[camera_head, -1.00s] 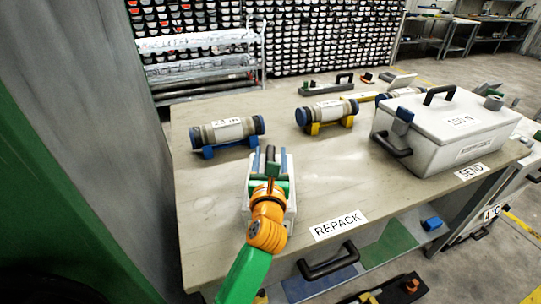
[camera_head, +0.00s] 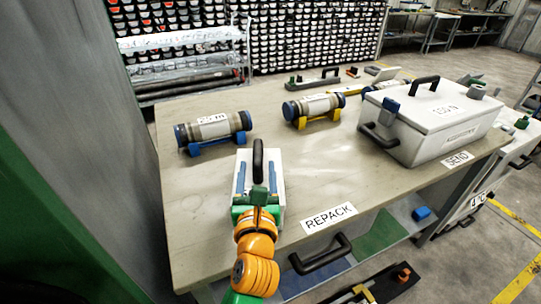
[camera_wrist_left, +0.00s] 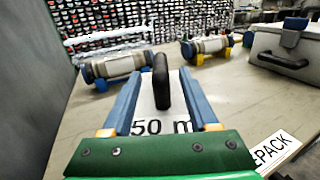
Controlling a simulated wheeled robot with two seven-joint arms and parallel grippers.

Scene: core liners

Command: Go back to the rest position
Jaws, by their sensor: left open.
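My left gripper (camera_head: 257,183) is open, its two blue fingers apart, with nothing held between them. In the head view it is over a white box (camera_head: 274,205) near the table's front left edge. The box's black handle (camera_head: 258,160) stands up beyond the fingers. In the left wrist view the black handle (camera_wrist_left: 161,80) shows between the spread fingers, above a "50 m" label; I cannot tell the exact height gap. The gripper hides part of the box. My right gripper is not in view.
On the table (camera_head: 180,215) lie a tube on blue cradles (camera_head: 213,128) and a tube on yellow cradles (camera_head: 314,107). A large white lidded case (camera_head: 435,122) stands at the right. A REPACK label (camera_head: 329,217) is at the front edge. A grey wall (camera_head: 85,120) rises at left.

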